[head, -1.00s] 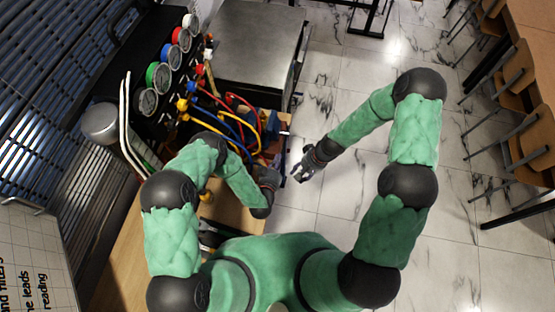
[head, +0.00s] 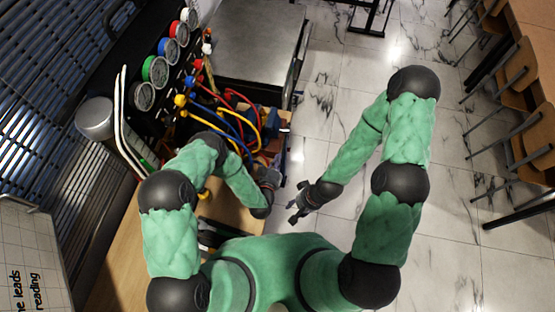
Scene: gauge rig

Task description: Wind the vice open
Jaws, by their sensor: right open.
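A blue part at the bench edge (head: 280,152), beside the coloured hoses, looks like the vice; it is small and partly hidden, and I cannot make out its handle or how far its jaws stand apart. My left gripper (head: 270,178) is at the bench edge just below this blue part. Its fingers are too small and dark to tell whether they are open or shut, or touch anything. My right gripper (head: 293,208) is open and empty, over the floor just off the bench edge, below and right of the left gripper.
Red, blue and yellow hoses (head: 246,128) loop over the bench beside a row of coloured gauges (head: 155,70). A grey metal-topped cabinet (head: 250,40) stands behind. The tiled floor (head: 335,110) to the right is clear; chairs (head: 530,130) stand farther right.

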